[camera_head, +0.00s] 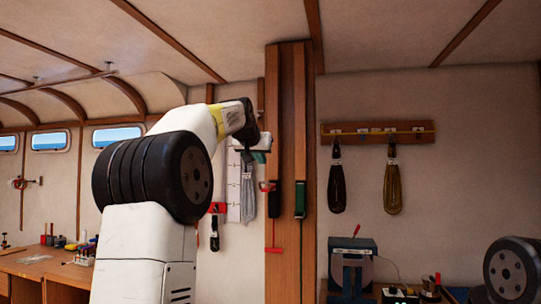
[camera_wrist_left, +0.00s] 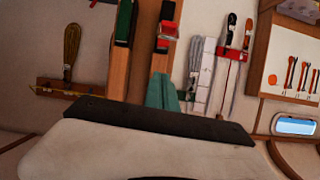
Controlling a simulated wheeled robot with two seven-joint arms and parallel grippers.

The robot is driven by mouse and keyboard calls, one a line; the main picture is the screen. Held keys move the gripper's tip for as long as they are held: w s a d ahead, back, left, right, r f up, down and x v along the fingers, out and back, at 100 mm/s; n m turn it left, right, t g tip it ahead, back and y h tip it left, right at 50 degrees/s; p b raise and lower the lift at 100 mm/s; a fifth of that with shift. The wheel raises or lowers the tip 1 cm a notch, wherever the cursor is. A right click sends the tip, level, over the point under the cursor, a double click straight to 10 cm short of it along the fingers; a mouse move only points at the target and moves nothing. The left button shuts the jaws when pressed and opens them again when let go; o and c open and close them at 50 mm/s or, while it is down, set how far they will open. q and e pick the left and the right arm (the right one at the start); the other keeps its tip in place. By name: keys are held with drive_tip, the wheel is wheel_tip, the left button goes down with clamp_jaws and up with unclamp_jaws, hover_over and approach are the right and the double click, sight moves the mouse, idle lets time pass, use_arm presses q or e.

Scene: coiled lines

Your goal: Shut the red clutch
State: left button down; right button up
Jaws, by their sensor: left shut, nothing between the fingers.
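The red clutch (camera_head: 267,186) is on the left side of the wooden post. Its dark body hangs below a small red part that juts out to the left; the wrist view also shows this red part (camera_wrist_left: 167,30) standing out from the post. My left gripper (camera_head: 262,156) is shut and empty, just above and left of the clutch in the head view, apart from it as far as I can see. In the wrist view its teal fingertips (camera_wrist_left: 161,90) are together below the clutch. My right gripper is out of view.
A green clutch (camera_head: 300,199) sits to the right on the same post (camera_head: 287,110). Coiled lines (camera_head: 394,187) hang from a wooden rack on the right wall, and a grey line (camera_head: 247,195) hangs left of the post. A workbench (camera_head: 35,268) is at lower left.

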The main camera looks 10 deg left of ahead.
sight(268, 184)
use_arm(q)
wheel_tip(268, 184, down, 6)
drive_tip(key=w, duration=0.3)
drive_tip(key=shift+r, duration=0.25)
drive_tip(key=shift+s+a, duration=0.1)
